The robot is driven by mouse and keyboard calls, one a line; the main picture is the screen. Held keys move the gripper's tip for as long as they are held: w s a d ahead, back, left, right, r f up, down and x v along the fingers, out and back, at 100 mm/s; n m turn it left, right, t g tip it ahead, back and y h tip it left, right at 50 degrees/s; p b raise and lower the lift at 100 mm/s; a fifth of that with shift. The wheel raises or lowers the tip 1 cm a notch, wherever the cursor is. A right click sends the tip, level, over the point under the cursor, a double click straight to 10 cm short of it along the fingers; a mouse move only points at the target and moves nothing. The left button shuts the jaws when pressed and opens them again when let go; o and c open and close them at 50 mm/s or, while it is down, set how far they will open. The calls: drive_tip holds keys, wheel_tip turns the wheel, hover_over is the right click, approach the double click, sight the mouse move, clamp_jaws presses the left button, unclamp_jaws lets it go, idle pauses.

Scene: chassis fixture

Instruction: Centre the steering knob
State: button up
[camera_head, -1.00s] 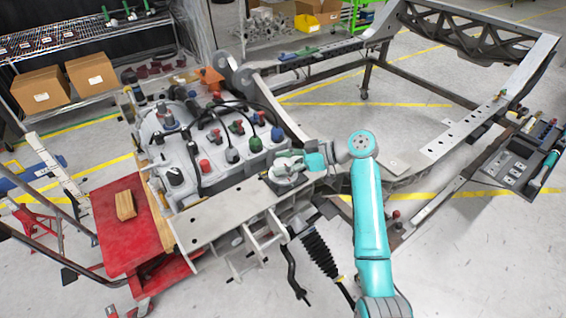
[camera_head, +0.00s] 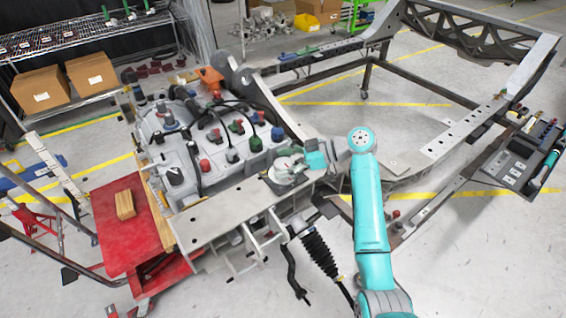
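The steering knob (camera_head: 284,178) seems to be the grey, round piece on a dark base at the right front of the control block, beside the chassis plate. My gripper (camera_head: 290,163) is right at it, reaching in from the right above it. The fingers overlap the knob in this view, so its marking and turn angle cannot be made out. The fingers are too small to tell whether they are open, shut or touching the knob. My teal arm comes up from the lower right.
The grey control block (camera_head: 205,190) carries several coloured knobs and black cables to the left of my gripper. A red cart (camera_head: 122,238) with a wooden block (camera_head: 125,205) stands at the left. The chassis frame (camera_head: 462,128) spreads to the right. A black tool tray (camera_head: 520,160) lies at the far right.

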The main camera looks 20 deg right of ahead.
drive_tip(key=v, duration=1.2)
drive_tip(key=shift+f, duration=0.1)
